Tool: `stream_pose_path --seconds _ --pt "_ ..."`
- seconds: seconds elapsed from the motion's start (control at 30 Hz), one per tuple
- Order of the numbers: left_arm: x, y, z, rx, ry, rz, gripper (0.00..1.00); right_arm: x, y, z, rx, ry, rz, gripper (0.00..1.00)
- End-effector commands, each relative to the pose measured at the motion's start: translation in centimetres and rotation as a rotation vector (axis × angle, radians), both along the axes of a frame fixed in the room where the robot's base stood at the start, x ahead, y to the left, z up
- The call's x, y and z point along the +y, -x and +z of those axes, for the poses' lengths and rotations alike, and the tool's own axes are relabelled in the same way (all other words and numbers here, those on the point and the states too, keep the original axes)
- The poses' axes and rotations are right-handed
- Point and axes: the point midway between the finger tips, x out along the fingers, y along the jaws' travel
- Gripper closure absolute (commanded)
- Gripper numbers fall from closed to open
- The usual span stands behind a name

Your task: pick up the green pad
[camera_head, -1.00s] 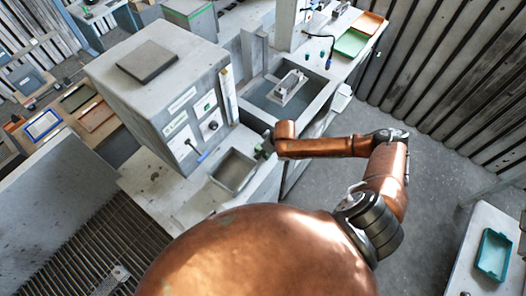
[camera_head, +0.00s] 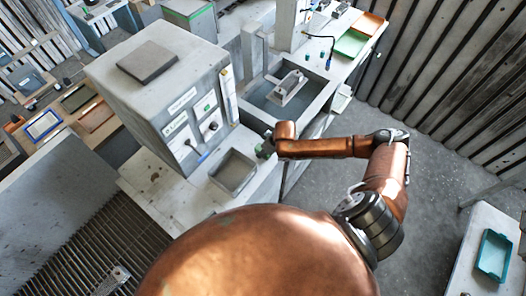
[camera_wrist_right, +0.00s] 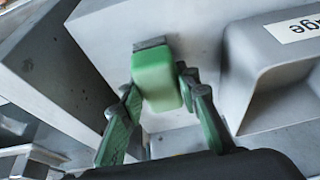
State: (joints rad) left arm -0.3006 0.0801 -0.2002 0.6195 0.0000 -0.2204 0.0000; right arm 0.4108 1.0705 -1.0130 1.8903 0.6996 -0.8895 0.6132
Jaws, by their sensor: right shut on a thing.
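The green pad (camera_wrist_right: 155,78) is a block with rounded edges in the right wrist view, next to a small grey piece at its far end. My right gripper (camera_wrist_right: 157,92) is shut on it, with one green-sided finger on each side. In the head view my right gripper (camera_head: 264,148) is small, beside the grey open tray at the front of the machine. The pad cannot be told apart from the gripper there. My left gripper is not in view.
A grey open tray (camera_head: 233,169) sits left of my right gripper, before a tall grey machine (camera_head: 160,75). A basin (camera_head: 268,100) with a metal part (camera_head: 289,86) lies behind. A teal tray (camera_head: 494,254) is on the right table. The floor between is clear.

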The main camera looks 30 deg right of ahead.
Motion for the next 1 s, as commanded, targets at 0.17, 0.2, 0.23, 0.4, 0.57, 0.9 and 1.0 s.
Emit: stream_pose_path --seconds 0.17,0.2,0.23,0.4,0.57,0.9,1.0 --pt "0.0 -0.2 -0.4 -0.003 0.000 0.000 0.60 0.0 -0.1 1.1 -0.003 -0.001 0.001 0.96" --pt "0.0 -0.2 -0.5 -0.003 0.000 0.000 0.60 0.0 -0.1 1.7 -0.003 0.000 0.001 0.96" --pt "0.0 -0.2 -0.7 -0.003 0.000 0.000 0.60 0.0 -0.2 2.2 -0.005 0.000 0.001 0.96" --pt "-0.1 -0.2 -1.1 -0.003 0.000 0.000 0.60 1.6 1.9 5.8 -0.001 -0.002 0.005 0.96" --pt "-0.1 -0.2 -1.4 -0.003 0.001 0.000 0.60 3.5 4.4 9.4 -0.003 -0.001 0.004 0.96" --pt "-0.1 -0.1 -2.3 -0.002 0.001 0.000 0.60 7.7 9.8 12.3 -0.002 -0.002 0.003 0.96" --pt "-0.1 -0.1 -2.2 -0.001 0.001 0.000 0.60 8.2 10.5 12.7 -0.001 -0.002 0.002 0.96"
